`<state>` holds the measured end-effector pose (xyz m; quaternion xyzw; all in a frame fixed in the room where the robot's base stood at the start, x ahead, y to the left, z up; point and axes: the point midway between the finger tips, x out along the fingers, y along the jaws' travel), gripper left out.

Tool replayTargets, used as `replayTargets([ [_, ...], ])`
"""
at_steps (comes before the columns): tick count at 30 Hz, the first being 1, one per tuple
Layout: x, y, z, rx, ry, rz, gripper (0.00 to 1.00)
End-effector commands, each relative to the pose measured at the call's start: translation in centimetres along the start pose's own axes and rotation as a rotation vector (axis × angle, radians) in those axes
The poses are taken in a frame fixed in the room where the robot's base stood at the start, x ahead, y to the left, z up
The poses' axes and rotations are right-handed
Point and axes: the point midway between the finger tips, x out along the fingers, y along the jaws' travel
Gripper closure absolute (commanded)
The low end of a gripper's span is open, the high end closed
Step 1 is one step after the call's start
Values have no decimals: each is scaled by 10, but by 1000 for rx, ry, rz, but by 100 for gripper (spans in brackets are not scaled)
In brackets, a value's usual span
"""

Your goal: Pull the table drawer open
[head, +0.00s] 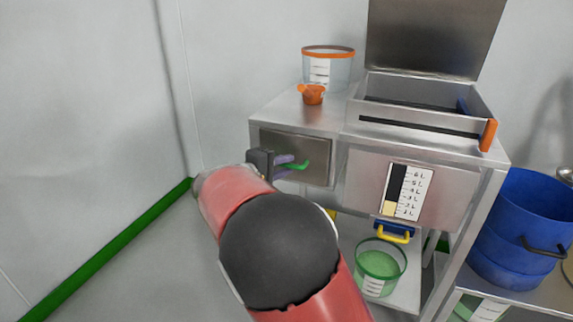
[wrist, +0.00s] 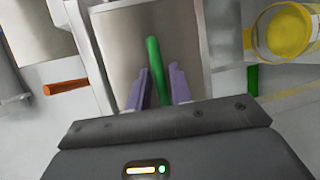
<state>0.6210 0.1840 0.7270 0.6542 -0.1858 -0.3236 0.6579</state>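The table drawer (head: 315,146) has a grey metal front set under the left part of the metal table top, and it looks closed. Its green bar handle (head: 298,166) sticks out from the front. The handle also shows in the wrist view (wrist: 153,62). My gripper (head: 290,164) is at the drawer front with its purple fingers on either side of the handle. In the wrist view my gripper (wrist: 158,80) appears open, with the handle between the fingers and narrow gaps beside it. Part of the handle is hidden by the fingers in the head view.
A clear tub with orange rim (head: 328,66) and an orange scoop (head: 312,94) stand on the table. An open metal bin (head: 425,115) with an orange handle (head: 488,135) is to the right. A green tub (head: 378,262) is on the lower shelf. A blue bucket (head: 520,230) stands far right.

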Motion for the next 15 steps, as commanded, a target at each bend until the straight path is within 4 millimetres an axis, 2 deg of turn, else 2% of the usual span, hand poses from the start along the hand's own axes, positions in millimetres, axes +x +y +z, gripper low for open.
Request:
replayTargets([
  [3,8,0,0,0,-1,0,79],
  [11,10,0,0,0,0,-1,79],
  [15,10,0,0,0,0,-1,94],
])
